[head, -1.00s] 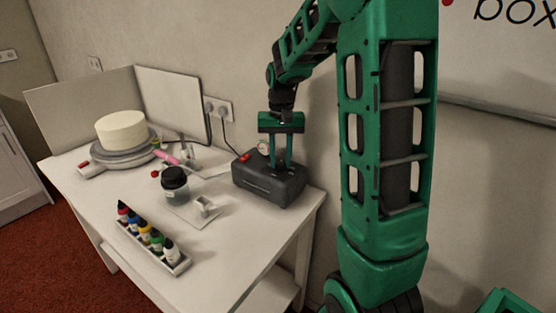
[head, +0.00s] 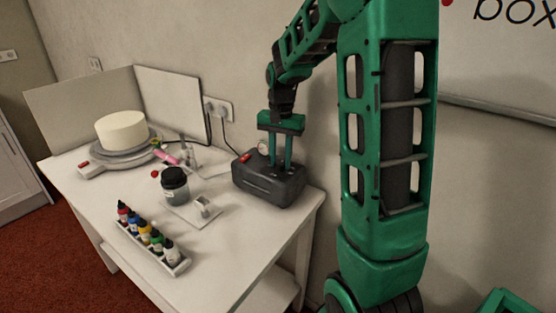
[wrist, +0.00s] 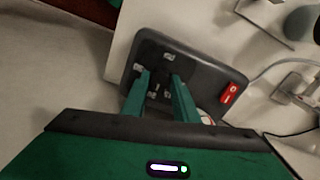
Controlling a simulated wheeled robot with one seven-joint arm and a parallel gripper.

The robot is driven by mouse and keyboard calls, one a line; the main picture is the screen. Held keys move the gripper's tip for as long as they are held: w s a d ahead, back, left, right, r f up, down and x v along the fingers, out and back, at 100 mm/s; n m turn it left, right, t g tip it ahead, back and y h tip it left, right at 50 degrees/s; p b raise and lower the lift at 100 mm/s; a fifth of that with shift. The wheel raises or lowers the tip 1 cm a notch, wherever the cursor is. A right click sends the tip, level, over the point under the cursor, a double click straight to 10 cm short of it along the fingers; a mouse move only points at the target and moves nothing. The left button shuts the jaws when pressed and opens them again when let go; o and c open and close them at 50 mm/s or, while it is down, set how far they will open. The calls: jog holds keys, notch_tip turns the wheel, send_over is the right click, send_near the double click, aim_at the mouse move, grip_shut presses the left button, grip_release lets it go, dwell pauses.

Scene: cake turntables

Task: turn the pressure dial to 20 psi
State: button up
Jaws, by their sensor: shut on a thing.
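The dark grey compressor (head: 262,186) stands at the right rear corner of the white table, with a red switch (head: 245,158) and a small round gauge (head: 263,147) on it. My gripper (head: 281,165) points down onto the compressor's top, right of the gauge. In the wrist view my gripper's green fingers (wrist: 161,76) are close together on either side of the dark pressure dial (wrist: 157,90), shut on it. The dial is mostly hidden, and I cannot read its setting. White marks show on the compressor's top (wrist: 188,62) around the fingers.
A white cake (head: 122,130) sits on a turntable (head: 118,156) at the table's left. A dark-lidded jar (head: 175,185), an airbrush on a stand and a rack of colour bottles (head: 150,245) lie between. The wall is close behind the compressor.

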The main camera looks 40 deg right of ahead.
aim_at(280, 162)
jog(key=shift+w+r, duration=0.1)
jog(key=shift+w, duration=0.05)
jog(key=o, duration=1.1)
jog(key=shift+a, duration=0.1)
jog(key=shift+c, duration=0.2)
notch_tip(280, 162, up, 11)
jog(key=shift+f, duration=0.2)
jog(key=s+a+f+n, duration=0.1)
jog(key=s+f, duration=0.3)
jog(key=s, duration=1)
jog(key=s+a+f+n, duration=0.2)
jog(key=s+f+n, duration=0.1)
jog(key=s, duration=1.2)
jog(key=shift+a+f+n, duration=0.15)
jog(key=shift+f+n, duration=0.15)
jog(key=shift+f, duration=0.3)
